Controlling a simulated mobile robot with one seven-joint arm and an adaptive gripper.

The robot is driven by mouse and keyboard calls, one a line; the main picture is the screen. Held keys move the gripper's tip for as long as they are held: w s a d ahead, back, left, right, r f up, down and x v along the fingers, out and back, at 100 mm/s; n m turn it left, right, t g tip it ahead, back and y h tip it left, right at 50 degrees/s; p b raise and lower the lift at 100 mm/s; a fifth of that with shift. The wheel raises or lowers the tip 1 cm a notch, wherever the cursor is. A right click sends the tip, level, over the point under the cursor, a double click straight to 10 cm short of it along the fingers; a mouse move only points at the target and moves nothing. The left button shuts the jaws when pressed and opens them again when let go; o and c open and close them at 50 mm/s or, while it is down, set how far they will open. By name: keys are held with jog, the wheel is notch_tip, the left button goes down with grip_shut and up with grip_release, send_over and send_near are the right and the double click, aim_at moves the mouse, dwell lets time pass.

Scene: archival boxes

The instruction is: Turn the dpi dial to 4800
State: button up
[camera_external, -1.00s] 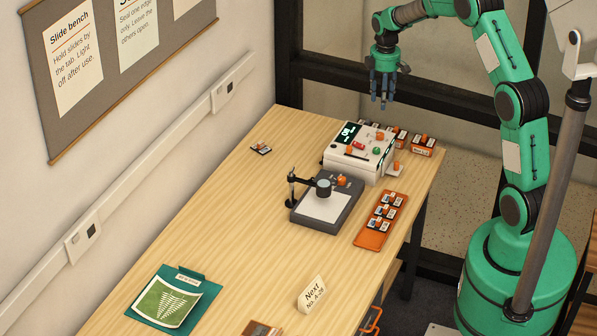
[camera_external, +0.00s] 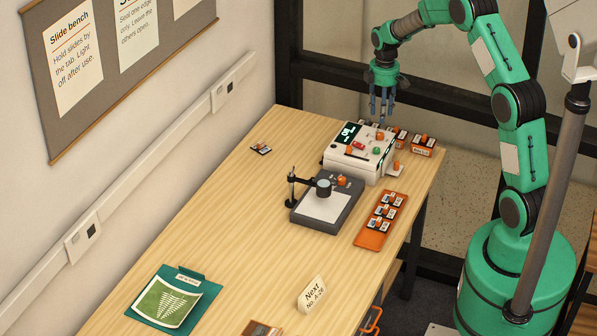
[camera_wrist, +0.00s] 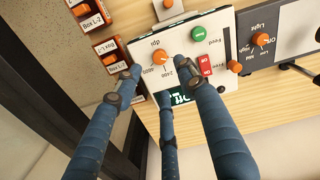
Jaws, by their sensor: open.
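The white scanner unit (camera_external: 342,165) stands at the far end of the bench. Its orange dpi dial (camera_external: 380,135) is on the top panel. In the wrist view the dpi dial (camera_wrist: 160,57) has the marks 2400 and 4800 beside it; I cannot tell for sure which mark it points to. My gripper (camera_external: 381,119) is open and empty, pointing down above the scanner's far side. In the wrist view its blue fingers (camera_wrist: 157,78) are spread around the dial's area, apparently apart from the dial. One finger partly covers the dark display.
The panel also has a green Feed button (camera_wrist: 197,34) and a red ON switch (camera_wrist: 205,66). Orange boxes (camera_external: 422,146) stand behind the scanner. A grey light pad (camera_external: 327,205) with a loupe arm and an orange slide tray (camera_external: 371,240) are nearer. The bench's left side is mostly clear.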

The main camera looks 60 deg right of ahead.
aim_at(380, 134)
notch_tip(380, 134, down, 8)
jog(key=shift+f+b, duration=0.2)
jog(key=shift+b, duration=0.3)
grip_shut()
